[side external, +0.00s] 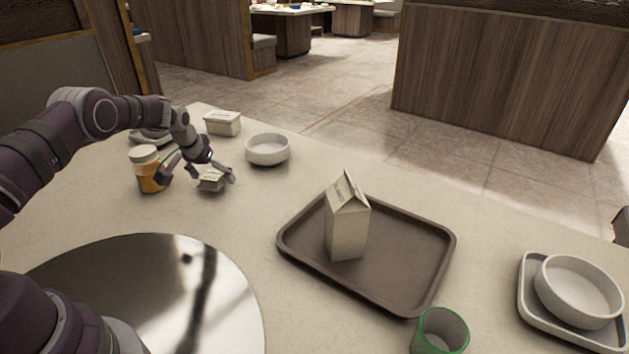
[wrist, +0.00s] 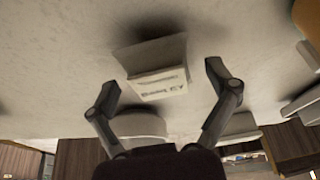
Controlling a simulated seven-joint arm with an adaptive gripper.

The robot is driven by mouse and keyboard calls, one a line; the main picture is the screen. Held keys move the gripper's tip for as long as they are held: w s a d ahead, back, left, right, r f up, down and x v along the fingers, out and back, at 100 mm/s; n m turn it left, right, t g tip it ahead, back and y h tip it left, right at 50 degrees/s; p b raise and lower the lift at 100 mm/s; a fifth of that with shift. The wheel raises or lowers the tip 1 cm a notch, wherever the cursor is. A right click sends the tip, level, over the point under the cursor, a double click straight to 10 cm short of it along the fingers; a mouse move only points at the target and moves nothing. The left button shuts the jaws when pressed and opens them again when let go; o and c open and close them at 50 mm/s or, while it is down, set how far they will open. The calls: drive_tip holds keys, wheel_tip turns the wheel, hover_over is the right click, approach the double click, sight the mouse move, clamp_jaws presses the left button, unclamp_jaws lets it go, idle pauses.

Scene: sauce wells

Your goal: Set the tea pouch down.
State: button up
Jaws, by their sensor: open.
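The tea pouch (side external: 211,181) is a small pale packet with printed text. It appears to rest on the table, towards the back left in the side view. In the wrist view the tea pouch (wrist: 158,72) lies between my two fingers, with its printed face towards the camera and a shadow around it. My gripper (side external: 199,173) is low over the pouch with its fingers spread wide. In the wrist view my gripper (wrist: 162,78) is open, with gaps visible on both sides of the pouch. The fingers partly hide the table around it.
An orange jar with a white lid (side external: 148,170) stands close left of my gripper. A white bowl (side external: 268,150) and a pale box (side external: 222,123) are behind. A brown tray (side external: 400,262) holds a carton (side external: 347,222). A green cup (side external: 440,331) stands in front.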

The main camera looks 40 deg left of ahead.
drive_tip(key=shift+r, duration=0.1)
drive_tip(key=s+d+r+m, duration=0.1)
drive_tip(key=s+d+r, duration=0.2)
drive_tip(key=r, duration=0.5)
drive_tip(key=s+d+r, duration=0.3)
drive_tip(key=d+r, duration=0.1)
drive_tip(key=r, duration=0.4)
drive_tip(key=s+d+r+m+t+h, duration=0.1)
drive_tip(key=s+d+r+m, duration=0.2)
drive_tip(key=s+d, duration=1)
drive_tip(key=s+r, duration=0.1)
drive_tip(key=s, duration=0.1)
drive_tip(key=shift+s+d+m+h, duration=0.25)
drive_tip(key=shift+s+m+h, duration=0.05)
drive_tip(key=shift+h, duration=0.1)
